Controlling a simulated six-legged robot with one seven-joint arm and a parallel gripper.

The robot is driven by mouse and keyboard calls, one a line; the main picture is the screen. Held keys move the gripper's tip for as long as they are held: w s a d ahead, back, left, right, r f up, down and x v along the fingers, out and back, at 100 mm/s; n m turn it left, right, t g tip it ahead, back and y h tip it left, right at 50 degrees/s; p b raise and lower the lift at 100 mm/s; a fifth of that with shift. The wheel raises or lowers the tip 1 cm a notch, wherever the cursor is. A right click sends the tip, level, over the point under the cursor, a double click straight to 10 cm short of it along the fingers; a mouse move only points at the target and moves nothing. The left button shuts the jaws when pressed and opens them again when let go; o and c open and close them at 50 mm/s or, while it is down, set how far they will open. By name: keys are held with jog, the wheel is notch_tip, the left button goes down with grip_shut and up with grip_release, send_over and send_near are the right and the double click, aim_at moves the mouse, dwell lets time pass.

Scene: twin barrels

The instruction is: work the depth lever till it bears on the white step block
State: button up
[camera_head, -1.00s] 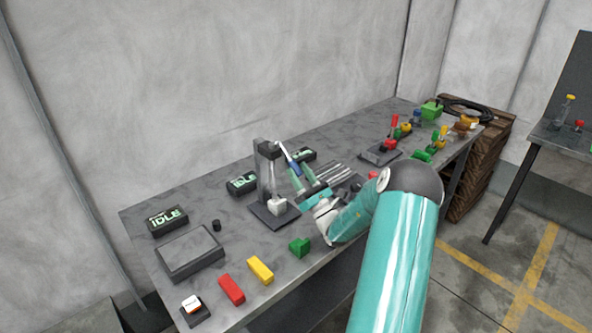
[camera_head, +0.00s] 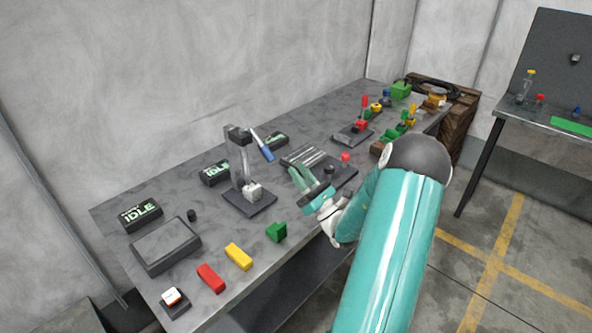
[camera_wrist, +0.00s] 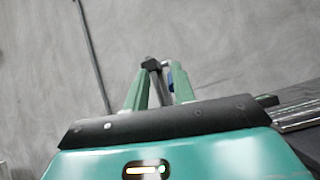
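In the wrist view the post's top (camera_wrist: 151,64) and the blue grip (camera_wrist: 170,78) show beyond and between the two green fingers.
A green block (camera_head: 276,231), a yellow block (camera_head: 239,256) and a red block (camera_head: 211,277) lie along the front edge. Dark IDLE boxes (camera_head: 141,214) stand at the back. A tray with metal rods (camera_head: 305,155) lies behind my gripper.

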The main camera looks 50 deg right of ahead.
jog(key=shift+d+r+n+y, duration=0.1)
jog(key=shift+r+n+y, duration=0.2)
jog(key=shift+n, duration=0.4)
jog(key=c, duration=0.3)
jog(key=shift+r+n+g+y, duration=0.3)
jog(key=shift+n+y, duration=0.1)
jog(key=shift+n, duration=0.7)
grip_shut()
jog(key=s+d+r+n+g, duration=0.2)
jog(key=r+n+g, duration=0.15)
jog(key=n, duration=1.35)
jog(key=s+d+r+n+g, duration=0.15)
jog(key=n+g, duration=0.35)
jog(key=n, duration=1.2)
jog(key=w+a+f, duration=0.3)
jog(key=w, duration=0.9)
jog(key=shift+w+f+y, duration=0.15)
jog(key=shift+w+y, duration=0.1)
jog(key=shift+y, duration=0.05)
